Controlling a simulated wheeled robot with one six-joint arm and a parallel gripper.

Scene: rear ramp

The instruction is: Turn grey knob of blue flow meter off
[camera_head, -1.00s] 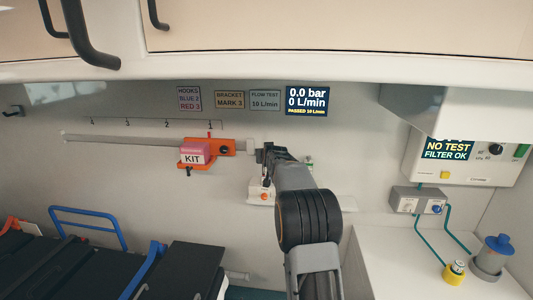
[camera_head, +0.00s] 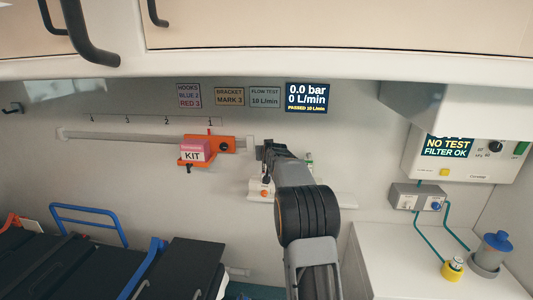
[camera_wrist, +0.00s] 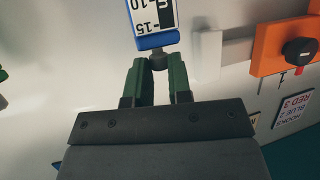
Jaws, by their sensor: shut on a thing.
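The blue flow meter (camera_wrist: 152,24) with a white scale shows at the top of the wrist view, cut off by the frame's edge. Its grey knob (camera_wrist: 157,59) sits at its blue end. My gripper (camera_wrist: 158,70) is shut on the grey knob, with a green finger on either side. In the head view my arm hides the flow meter and the knob, and my gripper's tips cannot be made out. The wall display (camera_head: 307,97) reads 0.0 bar, 0 L/min, passed 10 L/min.
An orange bracket (camera_head: 227,145) with a black knob holds a pink KIT box (camera_head: 195,151) on the wall rail (camera_head: 110,138). A small white unit with an orange button (camera_head: 264,193) is beside my arm. A stretcher (camera_head: 185,268) stands lower left, a white counter (camera_head: 390,260) lower right.

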